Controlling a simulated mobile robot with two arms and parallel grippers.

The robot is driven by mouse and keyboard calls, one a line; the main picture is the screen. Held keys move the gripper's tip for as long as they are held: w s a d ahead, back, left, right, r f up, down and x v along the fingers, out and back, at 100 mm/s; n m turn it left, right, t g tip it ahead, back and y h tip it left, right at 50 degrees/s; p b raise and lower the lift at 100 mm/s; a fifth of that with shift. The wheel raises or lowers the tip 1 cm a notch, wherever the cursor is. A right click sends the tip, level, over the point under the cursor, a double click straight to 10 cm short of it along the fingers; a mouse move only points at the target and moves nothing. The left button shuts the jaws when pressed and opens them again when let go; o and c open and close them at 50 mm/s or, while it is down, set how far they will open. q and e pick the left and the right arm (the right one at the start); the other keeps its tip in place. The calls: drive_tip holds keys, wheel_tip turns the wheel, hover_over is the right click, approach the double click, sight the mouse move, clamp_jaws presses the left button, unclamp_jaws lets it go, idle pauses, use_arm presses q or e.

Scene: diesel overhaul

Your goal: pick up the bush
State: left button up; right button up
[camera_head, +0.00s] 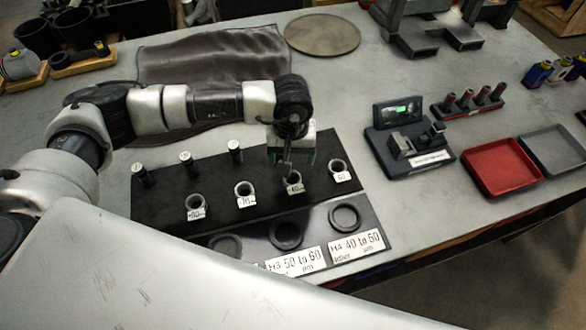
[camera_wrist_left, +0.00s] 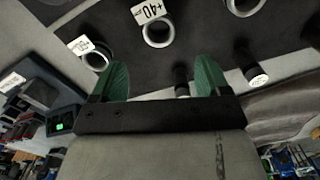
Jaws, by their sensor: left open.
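Several metal ring-shaped bushes with white number tags stand in a row on a black board (camera_head: 160,205). In the head view they are the far-left bush (camera_head: 195,203), the second bush (camera_head: 244,191), the third bush (camera_head: 293,181) and the right bush (camera_head: 339,168). My left gripper (camera_head: 290,158) points down just above and behind the third bush and partly covers that area. In the left wrist view its green fingers (camera_wrist_left: 161,80) are apart with nothing between them. The bush tagged +40 (camera_wrist_left: 158,32) shows beyond the fingertips. My right gripper is not in view.
Black pins with pale tops (camera_head: 187,159) stand behind the bushes. A front tray (camera_head: 310,228) holds dark rings and size labels. To the right are a gauge device (camera_head: 405,140), a red tray (camera_head: 500,166) and a grey tray (camera_head: 553,149). A dark mat (camera_head: 210,60) lies behind.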

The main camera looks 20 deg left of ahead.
sight(292, 181)
use_arm(q)
drive_tip(key=f, duration=0.3)
drive_tip(key=shift+s+f+p, duration=0.15)
drive_tip(key=shift+s+p, duration=0.05)
drive_tip(key=shift+p, duration=0.2)
drive_tip(key=shift+f, duration=0.25)
drive_tip(key=f+p, duration=0.1)
drive_tip(key=f, duration=0.1)
drive_tip(key=f+p, duration=0.1)
drive_tip(key=f, duration=0.1)
drive_tip(key=shift+w+p, duration=0.3)
drive_tip(key=shift+p, duration=0.05)
drive_tip(key=shift+f, duration=0.55)
drive_tip(key=c, duration=1)
